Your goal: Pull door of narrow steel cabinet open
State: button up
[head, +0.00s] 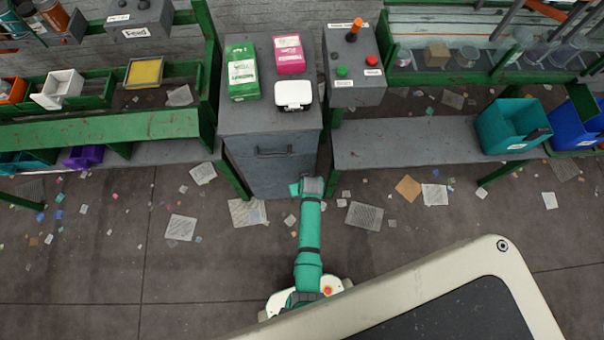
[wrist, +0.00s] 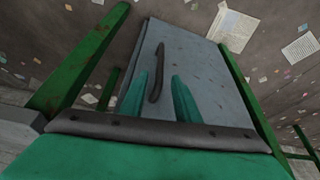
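The narrow steel cabinet (head: 242,118) is grey and stands between two green-framed benches. Its front door (head: 263,178) looks shut and carries a dark bar handle (head: 273,152). My arm reaches the lower right of the door in the head view; the fingers are hard to make out there. In the wrist view the two teal fingers of my gripper (wrist: 159,77) are apart and point at the door (wrist: 195,65). The dark handle (wrist: 157,72) shows in the gap between them, nearer the left finger. I cannot tell whether a finger touches it.
On the cabinet top lie a green packet (head: 242,72), a pink packet (head: 289,55) and a white box (head: 293,95). A grey bench shelf (head: 400,142) is close on the right, a green bench (head: 110,128) on the left. Papers litter the otherwise open floor.

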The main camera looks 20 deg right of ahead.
jog(key=shift+x, duration=2.2)
jog(key=shift+d, duration=0.1)
grip_shut()
